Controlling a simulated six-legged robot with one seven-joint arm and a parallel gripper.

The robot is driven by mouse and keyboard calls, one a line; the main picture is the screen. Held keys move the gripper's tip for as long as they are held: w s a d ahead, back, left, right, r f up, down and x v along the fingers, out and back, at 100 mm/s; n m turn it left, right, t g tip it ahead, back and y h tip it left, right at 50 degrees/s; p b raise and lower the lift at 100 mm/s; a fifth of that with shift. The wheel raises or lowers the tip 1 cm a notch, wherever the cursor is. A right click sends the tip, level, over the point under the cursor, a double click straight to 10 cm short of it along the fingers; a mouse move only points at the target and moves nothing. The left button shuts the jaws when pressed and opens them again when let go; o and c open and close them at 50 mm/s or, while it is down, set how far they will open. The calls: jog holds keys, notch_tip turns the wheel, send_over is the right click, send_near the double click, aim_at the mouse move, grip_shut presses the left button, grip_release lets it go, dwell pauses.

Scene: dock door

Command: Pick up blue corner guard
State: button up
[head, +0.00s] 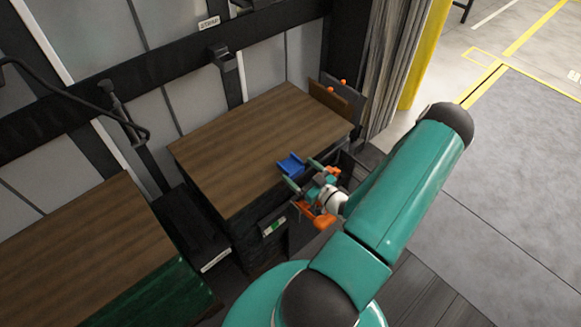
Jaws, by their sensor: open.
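The blue corner guard (291,165) lies on the wooden top of the middle cabinet (235,140), near its front right edge. It is a small angled blue piece. My gripper (303,174) is at that edge, just to the right of and in front of the guard, with teal fingers and orange parts. The fingers are open and reach toward the guard. One finger shows close beside the guard's lower side. I cannot tell whether either finger touches it. My teal arm comes in from the right and hides part of the cabinet's front.
A second wooden-topped unit (85,250) stands at the lower left, with a dark gap between. An upright brown board (330,96) with orange knobs stands at the cabinet's far right end. A dark rail (150,75) crosses the wall behind. Open floor (500,190) lies to the right.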

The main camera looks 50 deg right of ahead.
aim_at(287, 163)
jog(key=w, duration=0.7)
jog(key=shift+w+d+f, duration=0.1)
jog(key=shift+d+f, duration=0.15)
jog(key=shift+d, duration=0.15)
jog(key=c, duration=1.1)
